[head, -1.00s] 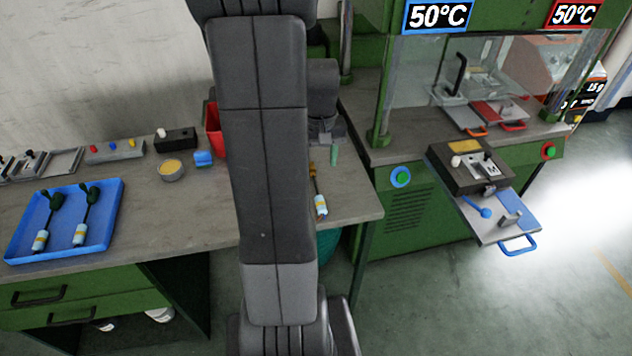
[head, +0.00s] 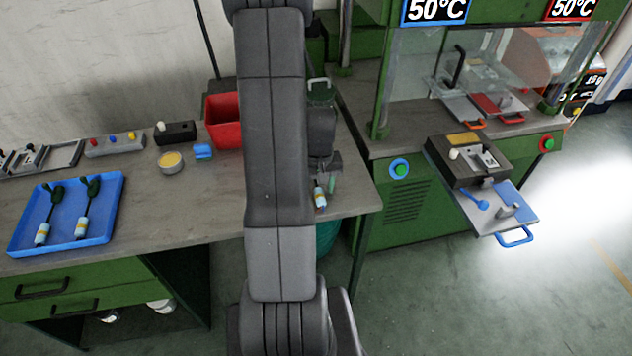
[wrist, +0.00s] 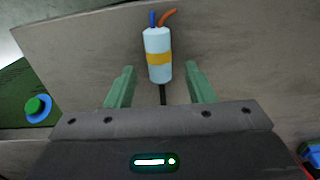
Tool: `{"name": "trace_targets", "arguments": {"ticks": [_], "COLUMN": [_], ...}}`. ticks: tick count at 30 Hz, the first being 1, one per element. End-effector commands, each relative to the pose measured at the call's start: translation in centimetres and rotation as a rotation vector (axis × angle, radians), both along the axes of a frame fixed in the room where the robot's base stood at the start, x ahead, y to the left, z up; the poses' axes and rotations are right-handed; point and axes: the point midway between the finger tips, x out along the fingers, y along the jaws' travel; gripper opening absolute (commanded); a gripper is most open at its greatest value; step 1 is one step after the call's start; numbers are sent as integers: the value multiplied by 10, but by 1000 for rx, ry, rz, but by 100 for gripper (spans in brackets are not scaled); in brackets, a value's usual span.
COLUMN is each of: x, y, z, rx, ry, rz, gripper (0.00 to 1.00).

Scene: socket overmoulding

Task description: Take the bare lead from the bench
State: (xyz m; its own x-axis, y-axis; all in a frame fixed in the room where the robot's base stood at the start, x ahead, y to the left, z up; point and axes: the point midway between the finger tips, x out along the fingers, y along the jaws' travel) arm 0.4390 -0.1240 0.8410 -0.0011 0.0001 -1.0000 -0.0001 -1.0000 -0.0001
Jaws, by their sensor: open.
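The bare lead lies on the grey bench (head: 225,205). In the wrist view its pale blue sleeve (wrist: 158,42) has a yellow band, with a blue and an orange wire at the far end. Its black cable runs back between the fingers and under the gripper body, where it is hidden. In the head view the lead's pale end (head: 319,199) shows beside my arm, which hides part of it. My gripper (wrist: 160,76) is open, with one green finger on each side of the lead and visible gaps between.
A blue tray (head: 112,222) on the left holds two leads with dark green ends. A red bin (head: 222,122), a blue block (head: 203,151) and a round tin (head: 171,166) stand farther back. The green press (head: 425,205) with its pulled-out blue-handled plate (head: 515,222) is at the right.

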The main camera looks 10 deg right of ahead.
Motion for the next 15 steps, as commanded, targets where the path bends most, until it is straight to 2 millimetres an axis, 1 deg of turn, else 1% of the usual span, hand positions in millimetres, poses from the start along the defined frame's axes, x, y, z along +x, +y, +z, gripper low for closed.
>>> {"name": "trace_targets", "arguments": {"ticks": [4, 11, 12, 14, 15], "x": [0, 0, 0, 0, 0], "y": [0, 0, 0, 0, 0], "z": [-8, -8, -8, -8, -8], "rx": [0, 0, 0, 0, 0], "ry": [0, -1, -1, -1, -1], "rz": [0, 0, 0, 0, 0], "gripper": [48, 48, 40, 29, 21]}}
